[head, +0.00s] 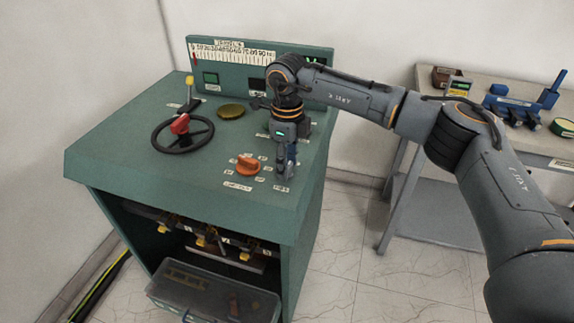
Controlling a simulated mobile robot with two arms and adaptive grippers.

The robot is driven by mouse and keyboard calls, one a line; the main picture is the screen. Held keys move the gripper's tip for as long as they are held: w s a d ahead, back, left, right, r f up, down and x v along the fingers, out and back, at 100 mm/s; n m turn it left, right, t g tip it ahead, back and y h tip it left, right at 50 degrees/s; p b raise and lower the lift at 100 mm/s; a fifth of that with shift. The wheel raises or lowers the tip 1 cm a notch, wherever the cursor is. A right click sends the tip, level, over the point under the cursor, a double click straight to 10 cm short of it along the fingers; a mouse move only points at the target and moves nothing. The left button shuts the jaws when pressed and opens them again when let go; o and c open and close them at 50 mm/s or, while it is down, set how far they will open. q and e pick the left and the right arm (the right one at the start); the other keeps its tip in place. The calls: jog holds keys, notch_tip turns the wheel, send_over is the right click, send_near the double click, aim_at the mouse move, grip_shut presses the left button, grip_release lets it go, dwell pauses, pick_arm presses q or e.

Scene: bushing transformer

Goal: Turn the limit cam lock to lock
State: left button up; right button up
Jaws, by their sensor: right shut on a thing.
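The green control console (130,150) stands in the middle of the head view. My right gripper (285,172) reaches down from above to the console top near its front right corner. It is shut on a small part there, which I take to be the limit cam lock. The fingers hide that part, so I cannot see which way it is turned. Small white labels (282,189) lie around the fingertips, too small to read surely. An orange knob (248,166) sits just left of the fingers, apart from them. My left gripper is not in view.
A black handwheel (160,146) with a red hub, a yellow-tipped lever (190,90) and a round brass cover (231,111) stand on the console's left and back. A scale panel (233,55) rises behind. A grey side table (440,200) with tools stands at right.

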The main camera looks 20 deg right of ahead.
jog(key=shift+n, duration=0.5)
jog(key=o, duration=1.2)
jog(key=shift+c, duration=0.2)
jog(key=shift+r, duration=0.3)
notch_tip(320, 180, up, 11)
jog(key=shift+r, duration=0.2)
